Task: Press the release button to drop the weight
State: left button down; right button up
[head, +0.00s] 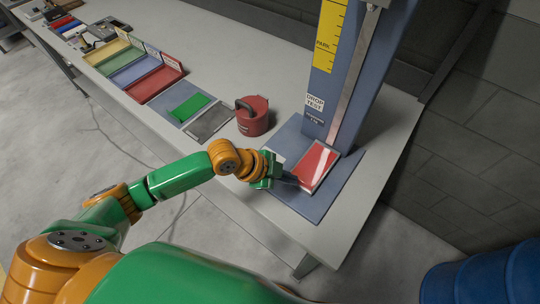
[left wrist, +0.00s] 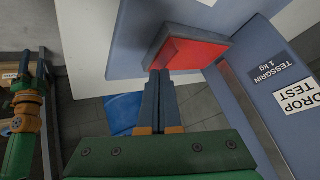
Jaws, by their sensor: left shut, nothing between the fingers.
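A tilted red panel with a pale rim (head: 318,166) stands at the foot of the blue drop-test column (head: 345,85); it also shows in the left wrist view (left wrist: 192,55). No separate release button can be made out. My left gripper (head: 287,181) is shut and empty beside the panel's left edge. In the left wrist view its fingertips (left wrist: 159,73) lie at the panel's near edge; I cannot tell whether they touch.
The blue base plate (head: 318,207) lies near the table's front right corner. Left of the weight are a dark grey tray (head: 210,122), a green panel (head: 189,107) and several coloured bins. A blue drum (head: 485,275) stands on the floor at right.

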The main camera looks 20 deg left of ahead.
pick_arm(q)
jog(key=w+a+r+m+t, duration=0.1)
jog(key=w+a+r+t, duration=0.1)
jog(key=w+a+r, duration=0.4)
jog(key=w+a, duration=0.2)
jog(key=a, duration=0.1)
jog(key=shift+w, duration=0.2)
notch_tip(320, 180, down, 9)
jog(key=b, duration=0.7)
jog(key=shift+r+b, duration=0.15)
jog(key=shift+b, duration=0.25)
dwell(1.0)
jog(key=shift+f+b, duration=0.3)
jog(key=shift+f, duration=0.15)
